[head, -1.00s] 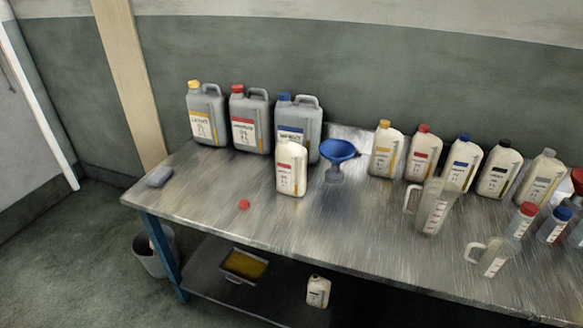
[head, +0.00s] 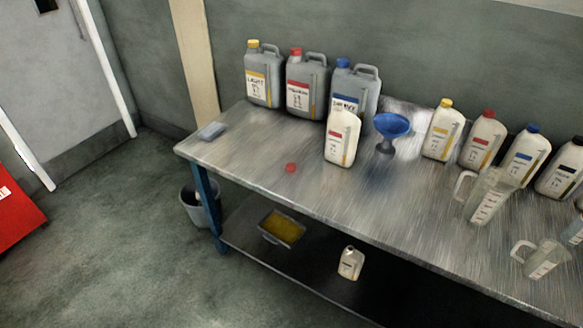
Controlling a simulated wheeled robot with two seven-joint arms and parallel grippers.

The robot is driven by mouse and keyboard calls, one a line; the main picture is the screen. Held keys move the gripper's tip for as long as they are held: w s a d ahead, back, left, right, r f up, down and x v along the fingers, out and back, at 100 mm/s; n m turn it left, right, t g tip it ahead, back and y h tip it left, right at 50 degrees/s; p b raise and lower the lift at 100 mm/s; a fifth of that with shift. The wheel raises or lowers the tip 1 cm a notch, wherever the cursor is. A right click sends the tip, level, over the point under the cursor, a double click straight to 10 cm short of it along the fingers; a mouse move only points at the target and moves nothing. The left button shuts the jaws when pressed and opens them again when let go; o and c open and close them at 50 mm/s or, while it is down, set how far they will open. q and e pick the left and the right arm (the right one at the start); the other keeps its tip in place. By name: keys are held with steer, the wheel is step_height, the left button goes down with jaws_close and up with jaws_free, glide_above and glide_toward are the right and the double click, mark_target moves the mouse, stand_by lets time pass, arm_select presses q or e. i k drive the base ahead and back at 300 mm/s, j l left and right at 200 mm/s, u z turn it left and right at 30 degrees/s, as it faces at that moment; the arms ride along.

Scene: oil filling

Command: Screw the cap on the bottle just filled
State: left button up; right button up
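A white bottle with a red-marked label (head: 341,139) stands upright on the metal table, in front of the grey cans. No cap shows on its top. A loose red cap (head: 291,168) lies on the table to the left of the bottle, nearer the front edge. Neither of my grippers shows in the head view.
Grey cans with yellow (head: 263,76), red (head: 305,86) and blue (head: 352,92) caps stand behind. A blue funnel (head: 391,130) is right of the bottle, then capped white bottles (head: 443,131) and clear jugs (head: 487,196). The table's front left (head: 240,150) is mostly clear.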

mark_target(344, 129)
steer(key=i+l, duration=0.1)
steer(key=l, duration=0.15)
steer(key=i+l, duration=0.15)
steer(key=l, duration=0.15)
steer(key=i+l, duration=0.1)
steer(key=l, duration=0.15)
steer(key=l+u, duration=0.15)
steer(key=u, duration=1.35)
steer(key=i+l, duration=0.05)
